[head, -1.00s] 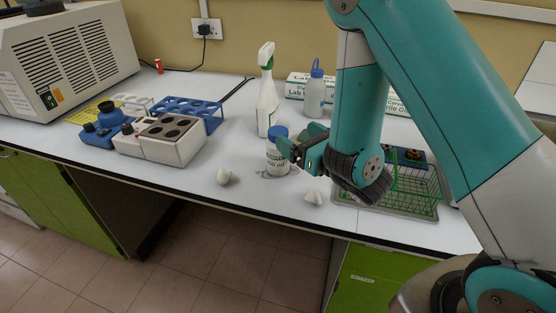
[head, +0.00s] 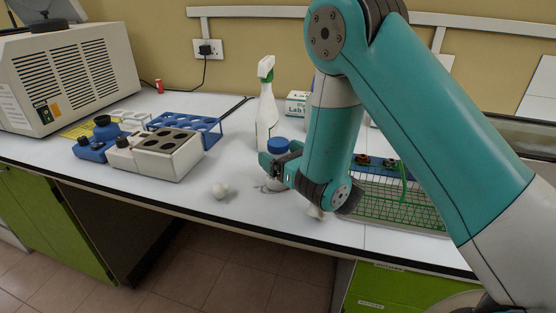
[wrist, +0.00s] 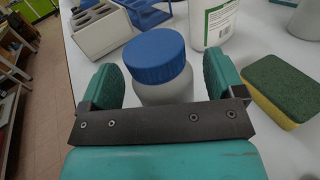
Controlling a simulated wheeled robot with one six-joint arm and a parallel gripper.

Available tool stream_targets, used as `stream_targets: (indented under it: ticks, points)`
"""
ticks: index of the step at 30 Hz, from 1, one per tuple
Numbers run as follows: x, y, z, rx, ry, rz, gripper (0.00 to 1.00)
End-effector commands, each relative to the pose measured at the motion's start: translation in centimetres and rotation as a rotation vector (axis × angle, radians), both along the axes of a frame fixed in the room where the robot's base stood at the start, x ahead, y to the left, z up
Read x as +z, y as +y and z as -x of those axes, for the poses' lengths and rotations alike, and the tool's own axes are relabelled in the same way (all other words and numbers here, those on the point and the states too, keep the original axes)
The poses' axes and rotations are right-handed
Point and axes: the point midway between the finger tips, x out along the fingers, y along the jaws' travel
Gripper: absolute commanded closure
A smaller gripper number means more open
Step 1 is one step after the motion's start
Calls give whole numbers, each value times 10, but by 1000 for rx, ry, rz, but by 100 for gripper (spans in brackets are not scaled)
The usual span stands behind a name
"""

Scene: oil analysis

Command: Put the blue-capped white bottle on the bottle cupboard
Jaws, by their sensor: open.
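The blue-capped white bottle (head: 278,172) stands upright on the white bench in the head view, partly hidden behind my gripper (head: 280,168). In the wrist view the bottle (wrist: 160,70) sits between the two teal fingers of my gripper (wrist: 162,85). The jaws are open, one finger on each side of the bottle. A small gap shows at its left side; I cannot tell if the right finger touches it. I cannot make out a bottle cupboard for certain.
A white spray bottle (head: 266,108) stands just behind. A green wire basket (head: 400,205) is to the right, a beige block with holes (head: 168,153) to the left. A green-yellow sponge (wrist: 280,90) lies beside my right finger.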

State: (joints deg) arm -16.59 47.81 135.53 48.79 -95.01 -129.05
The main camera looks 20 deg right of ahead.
Motion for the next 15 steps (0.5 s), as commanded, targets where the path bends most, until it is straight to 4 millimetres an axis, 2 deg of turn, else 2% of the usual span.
stream_targets:
  ticks: [3, 11, 15]
  points:
    - [2, 4, -9, 0, 0, 0, 12]
    - [-1, 4, -11, 0, 0, 0, 12]
    - [-1, 4, -11, 0, 0, 0, 44]
